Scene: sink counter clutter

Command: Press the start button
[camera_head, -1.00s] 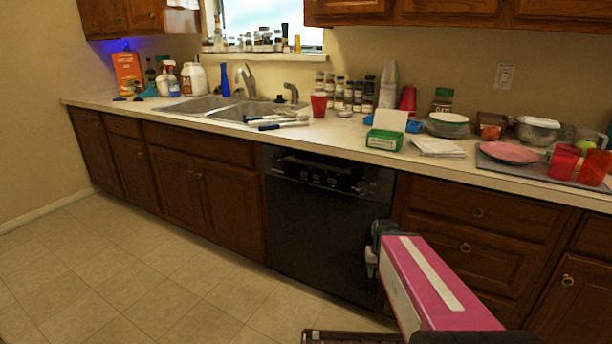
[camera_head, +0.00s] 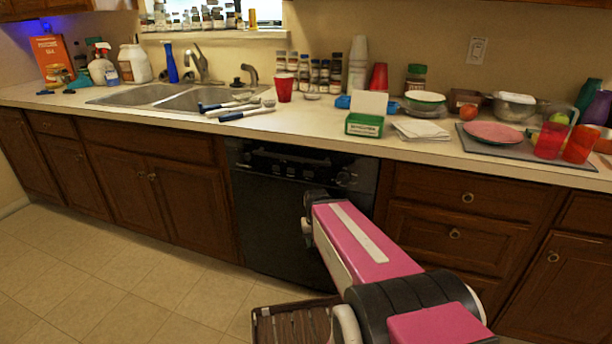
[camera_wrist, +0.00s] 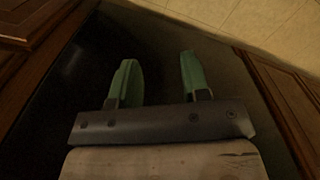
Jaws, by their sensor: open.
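The black dishwasher (camera_head: 300,225) is built in under the counter, between wooden cabinets. Its control panel (camera_head: 300,172) with small knobs or buttons runs along its top; which one is the start button I cannot tell. My gripper (camera_wrist: 157,72) shows in the wrist view with two green fingers spread apart and nothing between them. It faces the dark dishwasher front (camera_wrist: 150,50), and the gap to it is unclear.
Wooden drawers (camera_head: 470,215) stand right of the dishwasher and cabinet doors (camera_head: 150,185) left. The counter (camera_head: 330,132) above holds a green box (camera_head: 364,125), brushes (camera_head: 240,113), jars and red cups (camera_head: 550,140). The tiled floor (camera_head: 120,280) at left is clear.

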